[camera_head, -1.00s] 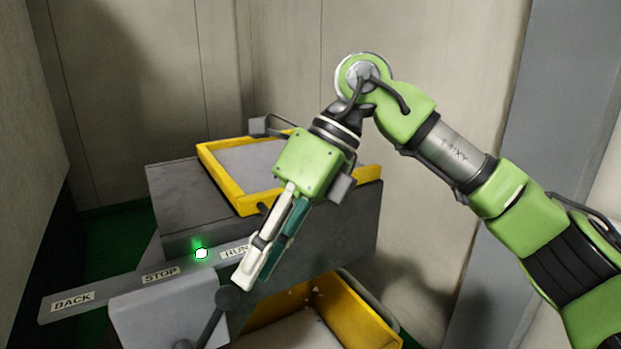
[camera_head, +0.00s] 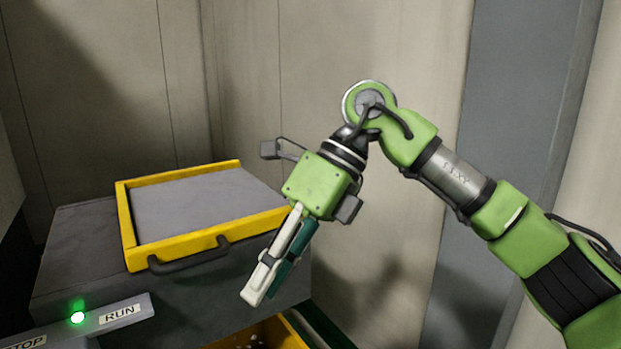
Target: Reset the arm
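My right arm comes in from the right and bends at a green elbow. My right gripper (camera_head: 262,297) hangs from it, pointing down and left, with one pale and one dark teal finger. The fingers lie side by side and nearly overlap from this angle, so their opening cannot be judged. No object shows between them. The gripper appears in front of the grey machine's right end, and contact cannot be seen. My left gripper is not in view.
A grey machine (camera_head: 80,250) carries a yellow-rimmed tray (camera_head: 180,249) with a dark handle (camera_head: 190,258). A RUN/STOP panel (camera_head: 138,311) with a lit green lamp (camera_head: 77,318) is at lower left. A yellow bin (camera_head: 280,334) sits below. Walls stand behind.

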